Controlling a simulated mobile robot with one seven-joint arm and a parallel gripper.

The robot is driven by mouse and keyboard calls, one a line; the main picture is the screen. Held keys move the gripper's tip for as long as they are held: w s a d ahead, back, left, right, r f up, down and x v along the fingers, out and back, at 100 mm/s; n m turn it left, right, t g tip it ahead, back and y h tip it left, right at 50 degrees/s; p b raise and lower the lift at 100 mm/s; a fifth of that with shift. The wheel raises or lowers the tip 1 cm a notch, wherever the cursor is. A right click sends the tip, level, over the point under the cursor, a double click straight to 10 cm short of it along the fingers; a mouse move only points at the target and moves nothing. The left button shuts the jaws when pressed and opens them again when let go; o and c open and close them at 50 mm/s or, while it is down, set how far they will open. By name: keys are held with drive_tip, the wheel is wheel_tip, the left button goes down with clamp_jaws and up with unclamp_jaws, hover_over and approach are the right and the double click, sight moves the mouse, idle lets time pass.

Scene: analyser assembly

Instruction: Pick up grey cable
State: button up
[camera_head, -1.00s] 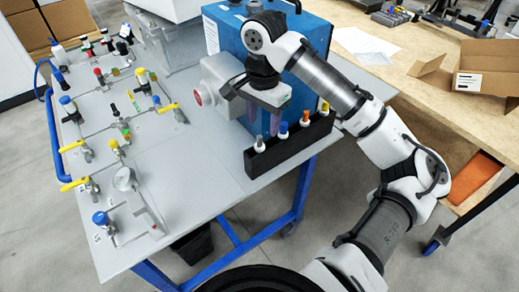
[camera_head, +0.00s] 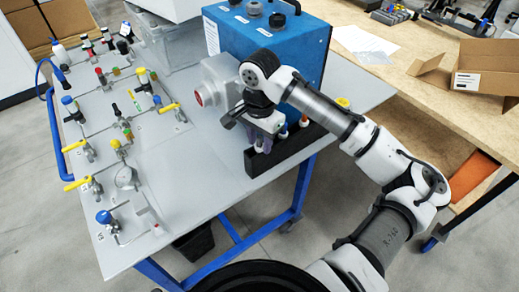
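My gripper (camera_head: 263,143) points down over the left end of a black rack (camera_head: 285,155) at the front edge of the grey table. Its fingers are small and partly overlap the rack. I cannot tell whether they are open or shut. A pale-topped item, possibly the grey cable, stood at this end earlier; it is now mostly hidden by the fingers. A blue-topped item (camera_head: 283,131) and an orange-topped item (camera_head: 303,121) stand to the right in the rack. A yellow-topped item (camera_head: 343,102) shows at the right end, beyond my arm.
A blue box (camera_head: 235,40) with a grey housing and red button (camera_head: 198,99) stands behind the rack. A panel of valves and gauges (camera_head: 123,150) covers the table's left. The table front between them is clear. A wooden bench (camera_head: 440,85) with an open cardboard box (camera_head: 484,80) is right.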

drive_tip(key=c, duration=0.6)
wheel_tip(320, 180, up, 27)
drive_tip(key=p, duration=0.6)
idle(0.6)
drive_tip(key=shift+f, duration=0.1)
wheel_tip(320, 180, down, 9)
drive_tip(key=b, duration=0.9)
drive_tip(key=shift+f, duration=0.2)
